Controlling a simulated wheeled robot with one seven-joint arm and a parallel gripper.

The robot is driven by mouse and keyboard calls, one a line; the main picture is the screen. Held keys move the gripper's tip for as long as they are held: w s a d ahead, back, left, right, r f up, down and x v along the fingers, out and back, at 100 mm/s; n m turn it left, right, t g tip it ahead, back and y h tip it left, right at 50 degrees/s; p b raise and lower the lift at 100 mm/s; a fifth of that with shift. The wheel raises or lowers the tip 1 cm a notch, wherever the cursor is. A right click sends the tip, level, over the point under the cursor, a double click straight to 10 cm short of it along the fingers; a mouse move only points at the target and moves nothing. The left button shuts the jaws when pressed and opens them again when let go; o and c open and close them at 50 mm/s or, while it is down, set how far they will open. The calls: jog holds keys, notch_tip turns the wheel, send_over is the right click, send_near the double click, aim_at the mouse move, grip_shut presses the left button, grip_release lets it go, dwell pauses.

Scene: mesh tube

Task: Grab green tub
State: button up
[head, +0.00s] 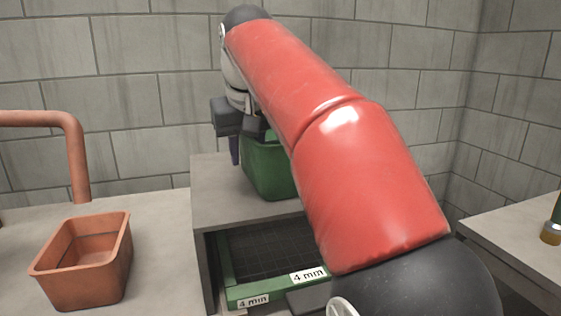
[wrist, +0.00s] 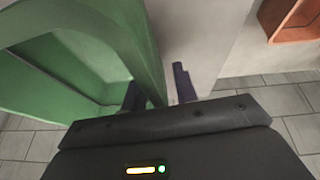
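The green tub (head: 268,170) stands on a raised grey block, partly hidden behind my red arm in the head view. In the wrist view the tub (wrist: 95,55) fills the left side, with its open inside and thick rim showing. My gripper (wrist: 157,82) is at the tub's rim, with one dark finger on the inner side and the other outside. The tub's wall lies between the fingers, and a gap shows between the wall and the outer finger. In the head view my gripper (head: 240,145) is at the tub's upper left edge.
An orange tub (head: 85,260) stands on the lower grey surface at left, near a copper-coloured pipe (head: 72,150). Below the block is a green-framed mesh screen (head: 265,255) with "4 mm" labels. Another grey table (head: 515,240) is at right. Block walls stand behind.

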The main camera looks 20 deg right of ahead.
grip_shut()
jog(key=shift+r, duration=0.1)
dwell(0.4)
notch_tip(320, 180, up, 6)
jog(key=p, duration=0.3)
jog(key=shift+w+r+b, duration=0.1)
jog(key=shift+r+b, duration=0.25)
jog(key=shift+r, duration=1.75)
